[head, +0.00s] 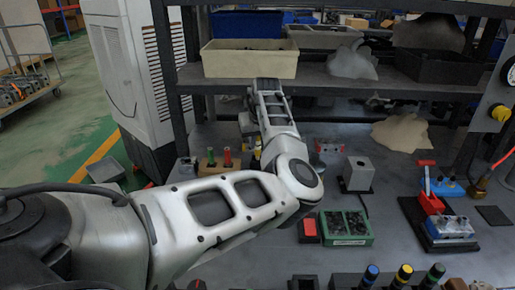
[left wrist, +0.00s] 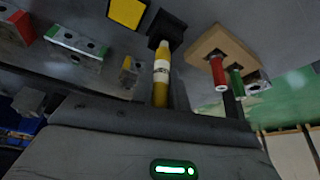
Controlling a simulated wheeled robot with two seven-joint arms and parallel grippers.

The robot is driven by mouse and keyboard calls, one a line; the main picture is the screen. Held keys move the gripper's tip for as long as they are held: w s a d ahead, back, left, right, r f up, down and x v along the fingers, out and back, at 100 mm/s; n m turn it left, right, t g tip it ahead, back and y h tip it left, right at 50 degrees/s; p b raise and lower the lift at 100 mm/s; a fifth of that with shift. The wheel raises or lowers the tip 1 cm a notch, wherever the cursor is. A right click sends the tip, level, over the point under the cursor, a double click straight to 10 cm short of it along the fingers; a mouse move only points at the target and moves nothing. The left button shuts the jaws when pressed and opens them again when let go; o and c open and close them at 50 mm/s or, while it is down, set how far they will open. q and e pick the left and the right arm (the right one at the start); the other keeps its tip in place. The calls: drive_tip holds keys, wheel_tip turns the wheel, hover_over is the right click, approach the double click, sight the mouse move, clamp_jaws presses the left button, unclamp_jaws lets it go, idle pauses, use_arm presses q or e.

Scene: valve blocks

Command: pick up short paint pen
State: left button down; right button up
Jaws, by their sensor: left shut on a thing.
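A yellow pen with a white band (left wrist: 161,76) shows in the left wrist view, running from a black block (left wrist: 170,26) toward my left gripper (left wrist: 163,100). My left gripper is shut on this yellow pen, near its end at the gripper. In the head view, my left gripper (head: 256,152) is mostly hidden by my own arm. A wooden block (head: 209,167) with a red pen (head: 211,156) and a green pen (head: 227,157) stands to its left. The wrist view also shows the red pen (left wrist: 218,75) and green pen (left wrist: 236,82). My right gripper is not in view.
A grey box (head: 359,173), a green tray of dark parts (head: 345,240) and a red valve fixture (head: 430,202) stand on the table to the right. A shelf (head: 380,85) with a cream bin (head: 250,63) hangs over the back. Several capped cylinders (head: 403,275) stand at the front.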

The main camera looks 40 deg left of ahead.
use_arm(q)
drive_tip(key=s+d+r, duration=0.5)
drive_tip(key=d+r, duration=0.5)
drive_tip(key=d, duration=0.3)
drive_tip(key=shift+r+b, duration=0.2)
drive_tip(key=shift+b, duration=0.2)
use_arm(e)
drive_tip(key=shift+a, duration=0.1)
use_arm(q)
drive_tip(key=shift+w, duration=0.1)
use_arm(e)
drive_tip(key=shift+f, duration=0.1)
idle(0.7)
